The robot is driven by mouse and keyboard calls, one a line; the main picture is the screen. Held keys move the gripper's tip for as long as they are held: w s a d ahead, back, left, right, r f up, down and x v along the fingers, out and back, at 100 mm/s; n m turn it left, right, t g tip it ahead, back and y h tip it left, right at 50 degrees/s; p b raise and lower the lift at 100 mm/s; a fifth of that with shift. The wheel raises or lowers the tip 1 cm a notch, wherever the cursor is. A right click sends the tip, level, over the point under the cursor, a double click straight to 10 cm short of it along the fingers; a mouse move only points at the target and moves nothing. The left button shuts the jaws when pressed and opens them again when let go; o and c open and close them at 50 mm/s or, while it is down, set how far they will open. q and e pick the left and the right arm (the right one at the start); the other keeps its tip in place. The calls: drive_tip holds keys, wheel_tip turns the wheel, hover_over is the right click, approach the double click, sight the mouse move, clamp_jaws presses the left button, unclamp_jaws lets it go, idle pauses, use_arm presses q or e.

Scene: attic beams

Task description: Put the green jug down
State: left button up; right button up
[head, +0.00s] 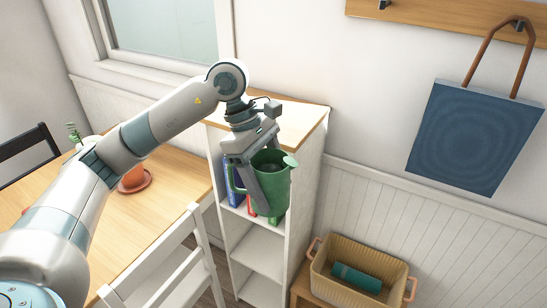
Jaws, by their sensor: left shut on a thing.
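The green jug (274,182) hangs in the air in front of the white shelf unit, held by my left gripper (256,193). The gripper reaches down from above and is shut on the jug at its left side, where the handle is partly hidden by the fingers. The jug looks slightly tilted, with its spout toward the right. My right gripper is not in view.
The white shelf unit (305,190) has a bare wooden top (298,124) and holds books (234,185). A wooden table (165,205) with a potted plant (133,178) stands left, a white chair (165,265) before it. A basket (350,262) is lower right; a blue bag (470,135) hangs on the wall.

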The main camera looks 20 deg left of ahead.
use_arm(q)
drive_tip(key=s+f+m+g+y, duration=0.1)
drive_tip(key=s+f+m, duration=0.2)
drive_tip(key=f+m, duration=0.2)
drive_tip(key=s+d+f+m+g+y, duration=0.1)
drive_tip(key=s+f+m+y, duration=0.1)
drive_tip(key=f+m, duration=0.4)
drive_tip(key=s+d+f+m+g+y, duration=0.1)
drive_tip(key=s+f+m, duration=0.4)
drive_tip(key=f, duration=0.7)
drive_tip(key=shift+m+g+y, duration=0.3)
drive_tip(key=shift+m+g, duration=0.2)
drive_tip(key=shift+s, duration=0.1)
